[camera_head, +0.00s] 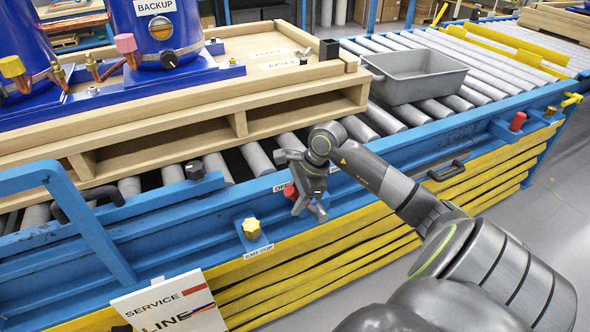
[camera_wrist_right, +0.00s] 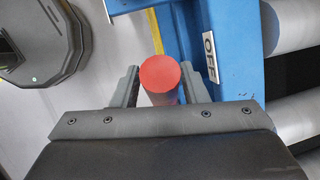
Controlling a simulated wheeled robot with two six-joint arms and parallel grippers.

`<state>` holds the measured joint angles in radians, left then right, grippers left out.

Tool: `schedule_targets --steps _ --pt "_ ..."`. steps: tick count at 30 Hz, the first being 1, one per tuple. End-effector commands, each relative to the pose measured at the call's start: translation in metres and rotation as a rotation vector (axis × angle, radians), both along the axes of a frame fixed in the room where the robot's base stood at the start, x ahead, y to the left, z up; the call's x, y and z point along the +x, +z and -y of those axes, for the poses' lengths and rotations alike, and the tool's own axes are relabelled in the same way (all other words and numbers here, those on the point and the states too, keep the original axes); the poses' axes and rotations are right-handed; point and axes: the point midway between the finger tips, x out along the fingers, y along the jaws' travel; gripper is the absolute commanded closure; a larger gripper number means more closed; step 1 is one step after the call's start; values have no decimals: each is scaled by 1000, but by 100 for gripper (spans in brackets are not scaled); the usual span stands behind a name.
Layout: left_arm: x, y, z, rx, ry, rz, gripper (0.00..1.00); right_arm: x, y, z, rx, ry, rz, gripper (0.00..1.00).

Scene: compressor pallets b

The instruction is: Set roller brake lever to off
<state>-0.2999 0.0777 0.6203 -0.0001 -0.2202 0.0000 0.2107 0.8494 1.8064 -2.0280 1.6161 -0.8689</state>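The roller brake lever's red cylindrical grip (camera_wrist_right: 160,78) sits between the two fingers of my right gripper (camera_wrist_right: 161,92) in the right wrist view. A finger stands on each side, with only slight gaps visible, so the gripper looks open around the grip; firm contact cannot be seen. A white label reading OFF (camera_wrist_right: 209,57) is on the blue rail right of the grip. In the head view my right gripper (camera_head: 310,203) is at the conveyor's front rail, and red of the lever (camera_head: 290,192) shows beside it, mostly hidden. My left gripper is out of view.
A blue roller conveyor (camera_head: 225,205) carries a wooden pallet (camera_head: 240,122) with blue compressors (camera_head: 160,30) and a grey bin (camera_head: 415,78). A yellow knob (camera_head: 251,227) and another red grip (camera_head: 517,121) are on the front side. Open floor lies at lower right.

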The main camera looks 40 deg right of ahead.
Motion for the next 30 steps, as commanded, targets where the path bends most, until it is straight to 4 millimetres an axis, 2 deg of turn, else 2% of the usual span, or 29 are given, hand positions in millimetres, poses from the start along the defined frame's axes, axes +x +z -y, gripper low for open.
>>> schedule_targets --steps 10,14,30 --pt "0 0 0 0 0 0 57 1 2 1 -4 -2 3 51" --pt "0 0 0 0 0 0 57 0 9 4 -6 -1 6 51" --pt "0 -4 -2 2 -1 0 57 -21 87 26 -8 -1 4 51"
